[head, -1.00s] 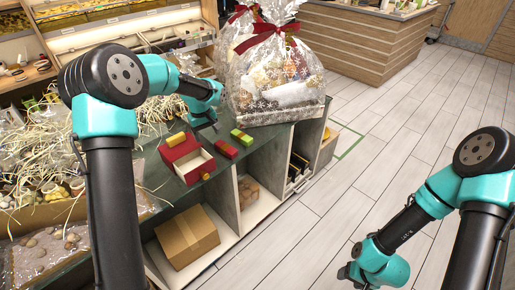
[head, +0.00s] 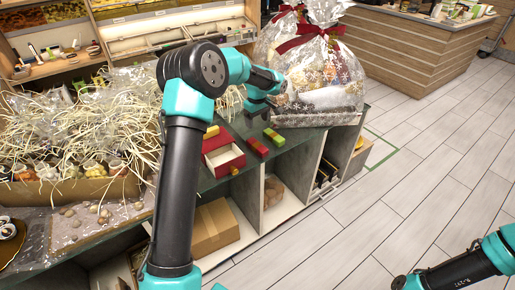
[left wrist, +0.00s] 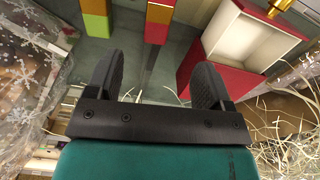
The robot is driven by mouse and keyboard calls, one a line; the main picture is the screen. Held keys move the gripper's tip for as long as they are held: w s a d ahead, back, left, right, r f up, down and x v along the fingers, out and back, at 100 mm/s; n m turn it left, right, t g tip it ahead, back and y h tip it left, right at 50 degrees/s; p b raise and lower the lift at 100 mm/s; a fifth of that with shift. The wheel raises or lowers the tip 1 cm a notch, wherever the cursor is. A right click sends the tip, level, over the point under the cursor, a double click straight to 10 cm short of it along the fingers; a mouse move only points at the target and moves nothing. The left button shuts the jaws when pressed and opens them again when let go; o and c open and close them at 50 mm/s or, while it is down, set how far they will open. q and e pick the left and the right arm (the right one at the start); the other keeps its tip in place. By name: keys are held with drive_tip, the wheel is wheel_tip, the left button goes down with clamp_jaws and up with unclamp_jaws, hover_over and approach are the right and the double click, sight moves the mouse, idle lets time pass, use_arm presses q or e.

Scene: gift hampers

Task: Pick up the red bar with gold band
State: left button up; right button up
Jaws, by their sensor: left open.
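The red bar with gold band (head: 257,147) lies on the dark counter top, between the open red box (head: 232,162) and a green bar (head: 274,137). My left gripper (head: 260,116) is above the counter, just behind the bars, and holds nothing. In the left wrist view its two black fingers (left wrist: 159,80) are spread apart. There the red bar (left wrist: 157,25) is at the top middle, beyond the fingertips and apart from them; its far end is cut off by the frame. The green bar (left wrist: 96,20) is to its left, the red box (left wrist: 250,42) to its right.
A cellophane-wrapped hamper (head: 325,85) with a red bow stands right of my left gripper. Shredded straw (head: 100,120) and wrapped goods crowd the left. A cardboard box (head: 212,230) sits in a shelf below.

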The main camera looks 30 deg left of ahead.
use_arm(q)
hover_over(257, 144)
wheel_tip(257, 144, down, 9)
drive_tip(key=shift+d+r, duration=0.1)
drive_tip(key=shift+r, duration=0.1)
drive_tip(key=shift+s, duration=0.1)
drive_tip(key=shift+f, duration=2.6)
drive_tip(key=c, duration=1)
drive_tip(key=shift+r, duration=0.1)
drive_tip(key=shift+c, duration=0.2)
wheel_tip(257, 144, up, 10)
drive_tip(key=shift+f, duration=0.1)
